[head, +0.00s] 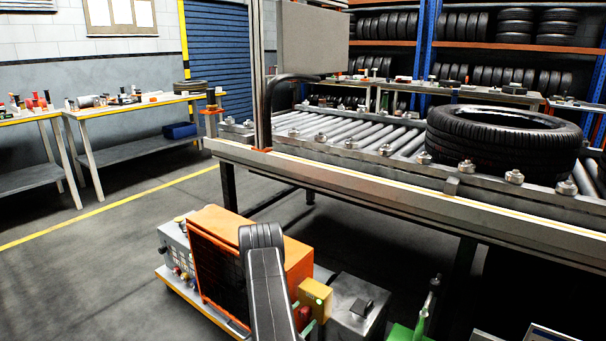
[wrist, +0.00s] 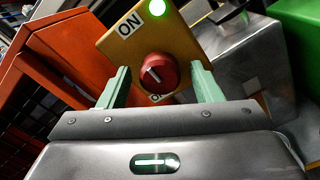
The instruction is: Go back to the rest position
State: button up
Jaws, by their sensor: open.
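My gripper (wrist: 161,82) is open in the wrist view, with one pale green finger on each side of a red knob (wrist: 158,73). A gap shows between each finger and the knob, and I cannot tell whether they touch. The knob sits on a yellow switch box (wrist: 184,35) with an ON label above it, a partly covered label below it and a lit green lamp (wrist: 157,8). In the head view the yellow box (head: 316,294) shows low in the middle beside the orange machine, and my gripper (head: 303,316) is at its face, partly hidden by my dark arm.
An orange machine (head: 289,255) and grey boxes stand close around my arm. Above them a roller conveyor (head: 300,165) carries a tyre (head: 505,138). Workbenches (head: 100,108) stand at the left and tyre shelves (head: 465,45) at the back. The floor (head: 110,255) at left is clear.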

jog(key=shift+n+p, duration=0.55)
jog(key=shift+n, duration=0.35)
jog(key=shift+d, duration=0.1)
